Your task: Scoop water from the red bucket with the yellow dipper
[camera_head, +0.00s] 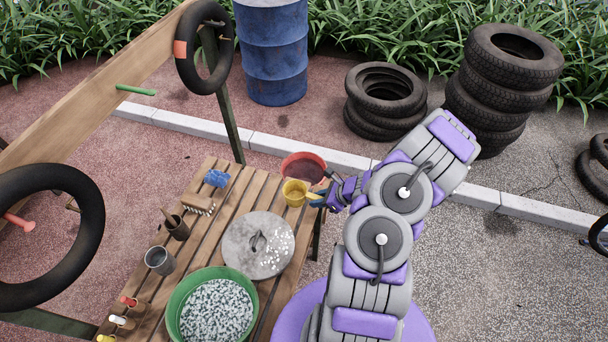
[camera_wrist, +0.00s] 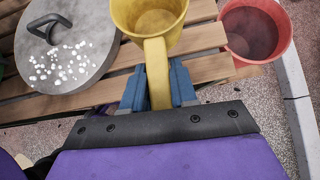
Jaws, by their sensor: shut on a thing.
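My gripper (camera_wrist: 159,88) is shut on the handle of the yellow dipper (camera_wrist: 150,22), with a blue finger on each side of the handle. In the head view the dipper (camera_head: 294,192) is just in front of the red bucket (camera_head: 304,166), overlapping its near edge in the picture. The dipper looks upright, with its opening up. In the wrist view the red bucket (camera_wrist: 256,32) is to the right of the dipper and apart from it. The bucket is open and dark inside. I cannot clearly make out the water surface.
A slatted wooden table (camera_head: 212,222) holds a round metal lid (camera_head: 258,243), a green basin (camera_head: 180,297) of pale pebbles, a grey cup (camera_head: 160,260), a brush (camera_head: 198,202) and a blue sponge (camera_head: 217,178). A blue barrel (camera_head: 272,50) and stacked tyres (camera_head: 502,88) stand behind.

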